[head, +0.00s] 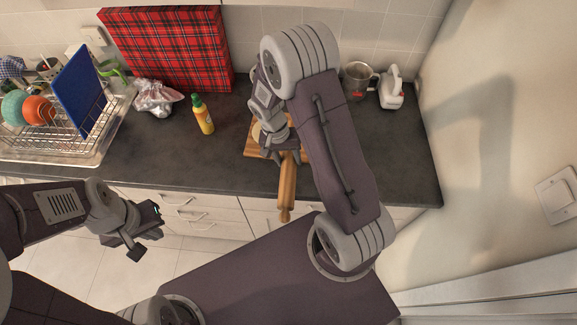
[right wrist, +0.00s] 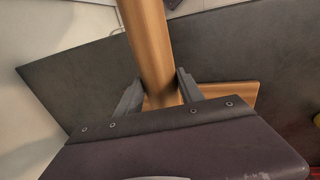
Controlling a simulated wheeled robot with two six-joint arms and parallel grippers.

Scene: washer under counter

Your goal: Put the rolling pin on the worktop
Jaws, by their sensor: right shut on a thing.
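The wooden rolling pin (head: 287,188) is held in my right gripper (head: 284,152), above the worktop's front edge, with its handle end sticking out past the edge toward me. In the right wrist view the rolling pin (right wrist: 149,42) passes between the two fingers of the gripper (right wrist: 158,84), which are shut on it. The dark grey worktop (head: 150,160) runs under the gripper. My left gripper (head: 143,232) is open and empty in front of the drawers, away from the pin.
A wooden board (head: 254,151) lies on the worktop under my right gripper, partly hidden. A yellow bottle (head: 203,115), a plastic bag (head: 158,97) and a dish rack (head: 60,135) stand to the left. A metal mug (head: 357,80) and a white appliance (head: 391,91) stand back right. The worktop's front left middle is clear.

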